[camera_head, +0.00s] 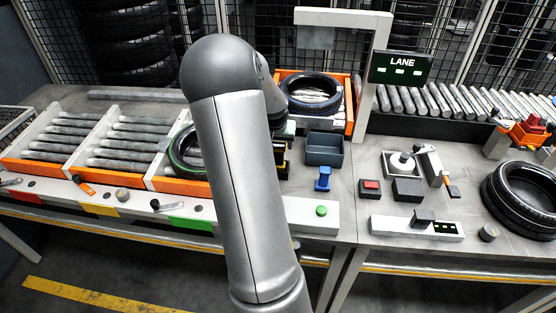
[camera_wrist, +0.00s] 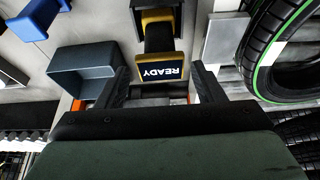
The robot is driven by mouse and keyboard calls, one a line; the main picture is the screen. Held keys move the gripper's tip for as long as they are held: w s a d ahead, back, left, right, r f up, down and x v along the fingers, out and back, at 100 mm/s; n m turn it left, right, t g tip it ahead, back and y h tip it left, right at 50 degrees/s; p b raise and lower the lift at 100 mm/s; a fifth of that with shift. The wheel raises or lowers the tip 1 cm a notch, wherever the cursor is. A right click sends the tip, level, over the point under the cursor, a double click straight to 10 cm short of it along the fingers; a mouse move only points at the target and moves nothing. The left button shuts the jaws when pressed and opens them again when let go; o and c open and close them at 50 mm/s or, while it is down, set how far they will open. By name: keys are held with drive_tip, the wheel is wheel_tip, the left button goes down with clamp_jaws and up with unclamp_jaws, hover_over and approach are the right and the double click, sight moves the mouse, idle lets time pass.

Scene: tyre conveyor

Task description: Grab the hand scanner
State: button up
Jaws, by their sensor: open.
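The hand scanner appears to be the black and yellow device with a "READY" screen (camera_wrist: 162,70) in the wrist view; its text reads upside down there. In the head view only a black and yellow part of it (camera_head: 282,158) shows beside my arm. My gripper (camera_wrist: 160,70) is open. Its two dark fingers stand on either side of the screen end, with visible gaps, and I see no grip on it. In the head view my arm hides the gripper.
A dark grey bin (camera_wrist: 85,68) is beside the left finger in the wrist view, with a blue object (camera_wrist: 38,18) beyond. A green-striped tyre (camera_wrist: 262,40) is close on the right. In the head view, a tyre (camera_head: 312,92) sits in an orange-edged frame behind.

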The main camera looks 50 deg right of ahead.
sight(278, 146)
drive_tip(key=p+x, duration=0.1)
drive_tip(key=x, duration=0.4)
drive_tip(key=shift+c, duration=0.3)
drive_tip(key=c, duration=1.1)
drive_tip(key=shift+r, duration=0.1)
drive_tip(key=shift+c, duration=0.2)
